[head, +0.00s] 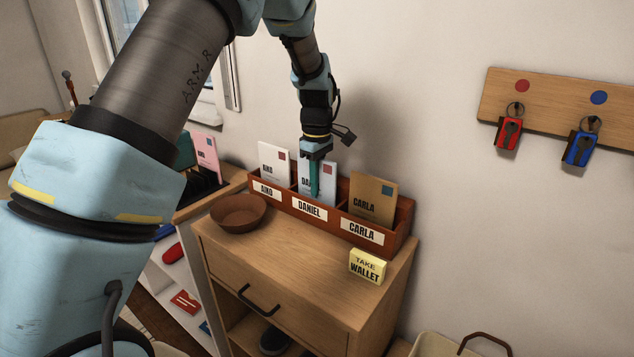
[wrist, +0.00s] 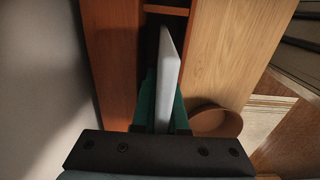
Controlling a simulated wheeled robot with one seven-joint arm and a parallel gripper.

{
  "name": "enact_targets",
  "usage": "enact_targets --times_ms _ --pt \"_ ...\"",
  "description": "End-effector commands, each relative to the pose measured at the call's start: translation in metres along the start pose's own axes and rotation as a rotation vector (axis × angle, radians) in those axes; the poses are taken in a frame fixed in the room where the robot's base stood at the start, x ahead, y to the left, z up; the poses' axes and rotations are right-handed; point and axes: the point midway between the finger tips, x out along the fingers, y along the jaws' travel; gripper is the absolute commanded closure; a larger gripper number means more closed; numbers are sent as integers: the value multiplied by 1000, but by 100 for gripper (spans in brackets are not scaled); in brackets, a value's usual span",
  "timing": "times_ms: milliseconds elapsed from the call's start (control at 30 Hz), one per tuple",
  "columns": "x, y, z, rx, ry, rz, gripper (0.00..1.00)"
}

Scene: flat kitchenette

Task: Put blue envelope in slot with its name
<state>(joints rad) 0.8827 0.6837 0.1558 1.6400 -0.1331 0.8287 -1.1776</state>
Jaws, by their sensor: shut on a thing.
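My gripper (head: 314,188), with teal fingers, points down and is shut on this envelope. In the wrist view the envelope (wrist: 168,75) is edge-on between the fingers (wrist: 164,112), over the dark slot.
A brown bowl (head: 238,213) and a yellow "TAKE WALLET" note (head: 367,266) are on the cabinet top (head: 290,255). A key board (head: 545,98) hangs on the right wall.

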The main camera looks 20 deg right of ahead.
Motion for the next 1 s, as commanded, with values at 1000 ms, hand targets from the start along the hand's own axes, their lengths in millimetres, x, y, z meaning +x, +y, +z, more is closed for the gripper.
enact_targets --times_ms 1000 --pt "-84 1 -1 0 2 5 77"
